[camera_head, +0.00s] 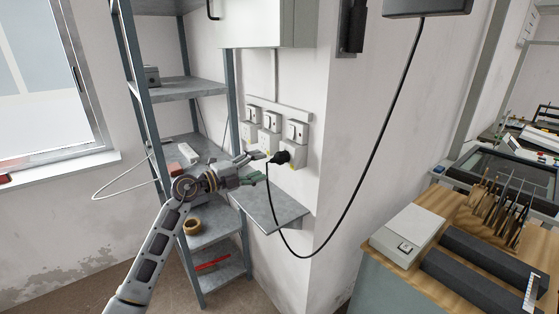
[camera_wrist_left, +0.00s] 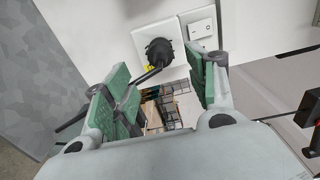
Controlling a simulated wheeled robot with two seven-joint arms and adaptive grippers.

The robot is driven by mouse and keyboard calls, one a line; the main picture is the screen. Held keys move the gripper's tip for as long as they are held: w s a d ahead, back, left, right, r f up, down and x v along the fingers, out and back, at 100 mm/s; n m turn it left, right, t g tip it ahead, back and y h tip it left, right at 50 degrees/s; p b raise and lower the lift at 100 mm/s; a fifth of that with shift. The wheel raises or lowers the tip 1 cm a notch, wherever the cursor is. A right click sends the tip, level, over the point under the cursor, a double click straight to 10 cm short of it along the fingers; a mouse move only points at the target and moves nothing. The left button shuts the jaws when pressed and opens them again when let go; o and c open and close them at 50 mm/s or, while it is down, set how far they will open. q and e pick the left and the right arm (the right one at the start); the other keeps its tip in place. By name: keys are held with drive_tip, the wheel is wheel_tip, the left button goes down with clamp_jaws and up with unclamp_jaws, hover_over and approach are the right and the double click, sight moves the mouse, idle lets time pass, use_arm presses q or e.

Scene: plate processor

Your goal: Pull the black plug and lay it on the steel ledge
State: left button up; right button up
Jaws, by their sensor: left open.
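The black plug (camera_head: 279,158) sits in the rightmost of the wall sockets (camera_head: 293,156), with its black cord hanging down in a loop. In the left wrist view the plug (camera_wrist_left: 158,50) stands upright in its white socket plate (camera_wrist_left: 176,36), beyond the fingertips. My left gripper (camera_head: 258,166) is open and empty, just left of the plug and apart from it. Its green finger pads (camera_wrist_left: 165,92) spread either side of the cord in the wrist view. The steel ledge (camera_head: 270,209) juts from the wall below the sockets and is bare. My right gripper is not in view.
A metal shelf rack (camera_head: 185,88) stands left of the sockets, holding a tape roll (camera_head: 192,226) and a red item (camera_head: 212,263). A wooden bench (camera_head: 462,214) with a white switch box (camera_head: 408,236) is on the right. The cord crosses the space before the wall corner.

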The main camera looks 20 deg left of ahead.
sight(272, 161)
use_arm(q)
drive_tip(key=shift+w+d, duration=0.1)
drive_tip(key=shift+w, duration=0.05)
drive_tip(key=shift+b+x, duration=0.6)
drive_tip(key=shift+x, duration=1.7)
drive_tip(key=shift+p+x, duration=0.75)
drive_tip(key=shift+x, duration=0.25)
drive_tip(key=shift+p+x, duration=0.5)
drive_tip(key=shift+x, duration=0.6)
drive_tip(key=shift+p, duration=0.5)
drive_tip(key=shift+p, duration=0.5)
